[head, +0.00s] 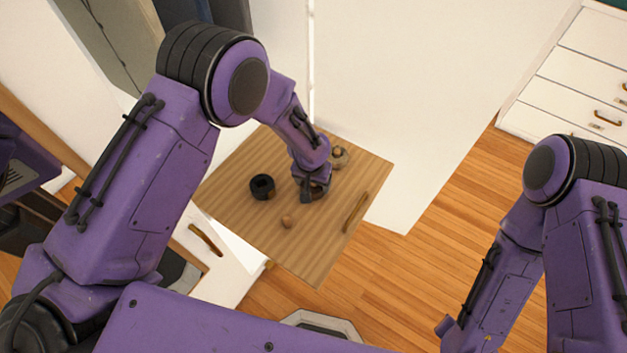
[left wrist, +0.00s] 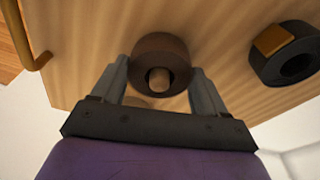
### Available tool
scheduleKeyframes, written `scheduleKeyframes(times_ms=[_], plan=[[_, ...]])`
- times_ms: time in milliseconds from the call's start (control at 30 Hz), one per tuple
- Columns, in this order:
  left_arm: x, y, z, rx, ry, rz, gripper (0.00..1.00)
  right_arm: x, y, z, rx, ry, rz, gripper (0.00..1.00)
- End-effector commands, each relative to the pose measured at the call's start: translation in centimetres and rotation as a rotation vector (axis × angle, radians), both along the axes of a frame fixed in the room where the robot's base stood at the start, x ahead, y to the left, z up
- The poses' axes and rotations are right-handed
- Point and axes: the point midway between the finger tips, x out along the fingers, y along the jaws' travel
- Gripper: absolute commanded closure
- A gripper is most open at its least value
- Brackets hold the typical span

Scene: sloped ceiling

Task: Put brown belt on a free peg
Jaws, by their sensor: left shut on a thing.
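The brown belt is a tight dark coil (left wrist: 160,47) between the two fingers of my left gripper (head: 313,190) in the left wrist view. The gripper is shut on it, close to the wooden panel (head: 240,165). A rounded wooden peg end (left wrist: 158,78) shows within the coil's opening; how far the coil sits on it I cannot tell. In the head view the gripper mostly hides the belt. A bare peg (head: 287,222) stands lower on the panel. A black coiled belt (head: 262,187) sits left of the gripper; it also shows in the left wrist view (left wrist: 297,66).
A pale round item (head: 341,157) is just right of my left gripper. A bar handle (head: 355,212) is at the panel's right side. White drawers (head: 580,85) stand at the upper right. Wooden floor (head: 400,270) is open to the panel's right.

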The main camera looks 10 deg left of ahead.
Motion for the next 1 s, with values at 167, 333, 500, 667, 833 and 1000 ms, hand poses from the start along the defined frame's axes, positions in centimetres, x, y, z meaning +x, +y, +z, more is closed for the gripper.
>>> scheduleKeyframes(times_ms=[167,333,500,667,833,1000], plan=[[0.0,0.0,0.0,0.000,0.000,0.000,0.61,0.0,0.0,0.0,0.000,0.000,0.000,0.57],[0.0,0.0,0.0,0.000,0.000,0.000,0.61,0.0,0.0,0.0,0.000,0.000,0.000,0.57],[0.0,0.0,0.0,0.000,0.000,0.000,0.00,0.0,0.0,0.0,0.000,0.000,0.000,0.57],[0.0,0.0,0.0,0.000,0.000,0.000,0.00,0.0,0.0,0.0,0.000,0.000,0.000,0.57],[-0.1,0.0,1.1,0.000,-0.002,0.001,0.00,0.0,0.0,-0.1,0.000,0.000,0.000,0.57],[-0.6,0.1,5.0,0.000,-0.005,0.000,0.00,0.0,0.0,-0.5,0.000,0.000,0.000,0.57]])
